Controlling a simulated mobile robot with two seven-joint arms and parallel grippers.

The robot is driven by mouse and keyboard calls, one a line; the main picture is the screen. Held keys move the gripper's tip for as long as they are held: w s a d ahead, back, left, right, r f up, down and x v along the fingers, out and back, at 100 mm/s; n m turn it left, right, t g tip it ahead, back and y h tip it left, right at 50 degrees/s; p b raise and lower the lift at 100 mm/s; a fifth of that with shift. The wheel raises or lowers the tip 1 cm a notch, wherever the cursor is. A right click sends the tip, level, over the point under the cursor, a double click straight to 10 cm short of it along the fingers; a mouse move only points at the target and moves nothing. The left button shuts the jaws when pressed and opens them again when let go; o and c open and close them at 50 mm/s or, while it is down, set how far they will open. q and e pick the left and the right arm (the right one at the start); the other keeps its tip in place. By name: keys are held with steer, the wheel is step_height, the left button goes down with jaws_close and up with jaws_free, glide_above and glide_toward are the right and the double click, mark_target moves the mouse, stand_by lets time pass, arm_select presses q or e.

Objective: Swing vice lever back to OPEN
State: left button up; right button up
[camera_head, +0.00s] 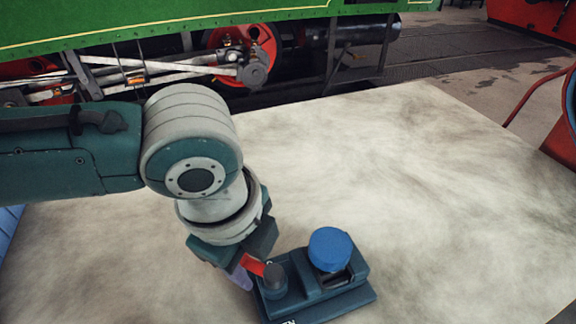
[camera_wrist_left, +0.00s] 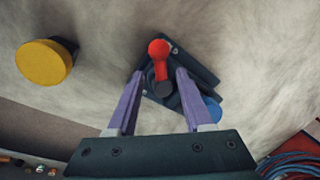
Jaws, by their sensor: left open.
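The dark teal vice (camera_head: 318,291) stands on the pale tabletop at the bottom of the head view. Its red lever (camera_head: 252,264) runs left from a dark grey pivot (camera_head: 275,281), partly hidden by my gripper. In the left wrist view the lever (camera_wrist_left: 160,66) ends in a round red knob and lies between my fingers. A blue round piece (camera_head: 330,249) sits on the vice. My left gripper (camera_head: 243,277) is open, with purple fingers on either side of the lever; I cannot tell whether they touch it. My right gripper is not in view.
A yellow-topped cylinder (camera_wrist_left: 44,63) stands apart to the left in the left wrist view. The tabletop (camera_head: 430,190) right of the vice is clear.

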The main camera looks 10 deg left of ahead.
arm_select(q)
steer(key=shift+w+f, duration=0.1)
steer(key=shift+f, duration=0.4)
steer(key=shift+c, duration=0.3)
jaws_close()
